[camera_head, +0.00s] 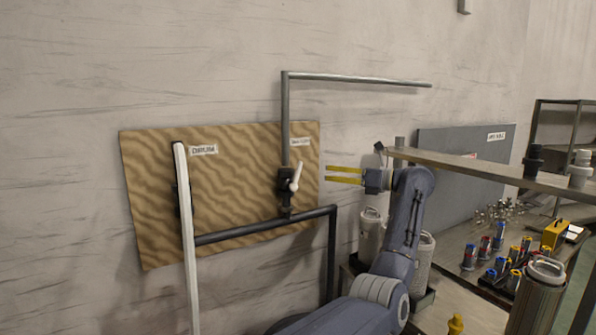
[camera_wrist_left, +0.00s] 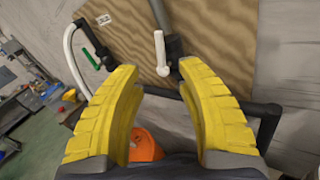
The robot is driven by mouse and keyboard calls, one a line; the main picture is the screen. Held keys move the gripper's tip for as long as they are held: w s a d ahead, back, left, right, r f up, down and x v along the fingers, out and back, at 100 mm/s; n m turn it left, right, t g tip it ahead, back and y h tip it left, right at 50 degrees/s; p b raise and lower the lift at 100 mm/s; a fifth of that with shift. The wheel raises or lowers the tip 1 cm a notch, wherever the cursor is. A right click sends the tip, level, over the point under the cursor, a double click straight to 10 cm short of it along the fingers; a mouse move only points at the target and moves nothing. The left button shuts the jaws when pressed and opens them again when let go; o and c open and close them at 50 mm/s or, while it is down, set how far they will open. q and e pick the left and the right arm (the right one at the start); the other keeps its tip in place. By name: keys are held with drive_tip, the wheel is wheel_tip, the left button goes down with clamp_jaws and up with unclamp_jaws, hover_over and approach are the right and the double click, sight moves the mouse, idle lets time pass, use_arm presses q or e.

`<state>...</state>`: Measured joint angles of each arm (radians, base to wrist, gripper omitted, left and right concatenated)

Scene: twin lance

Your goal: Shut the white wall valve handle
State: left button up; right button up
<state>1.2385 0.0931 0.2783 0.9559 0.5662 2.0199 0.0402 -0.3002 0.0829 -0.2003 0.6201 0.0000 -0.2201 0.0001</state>
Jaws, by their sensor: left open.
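The white valve handle (camera_head: 296,177) sits on a dark valve body (camera_head: 285,181) on a vertical pipe in front of a wooden wall panel. It stands nearly upright, leaning slightly right at the top. My left gripper (camera_head: 328,174) is open and empty, to the right of the handle and apart from it, with its yellow fingers pointing left. In the left wrist view, the white handle (camera_wrist_left: 160,52) shows just beyond the gap between the open fingertips (camera_wrist_left: 158,70). My right gripper is not in view.
A dark horizontal pipe (camera_head: 265,227) runs below the valve, and a white pipe (camera_head: 187,240) stands at the left. The wrist view shows a green handle (camera_wrist_left: 91,60) on another valve. A metal shelf (camera_head: 470,172) and a cluttered bench are at the right.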

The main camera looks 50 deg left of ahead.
sight(298, 169)
use_arm(q)
drive_tip(key=x, duration=1.2)
drive_tip(key=shift+o, duration=0.3)
clamp_jaws()
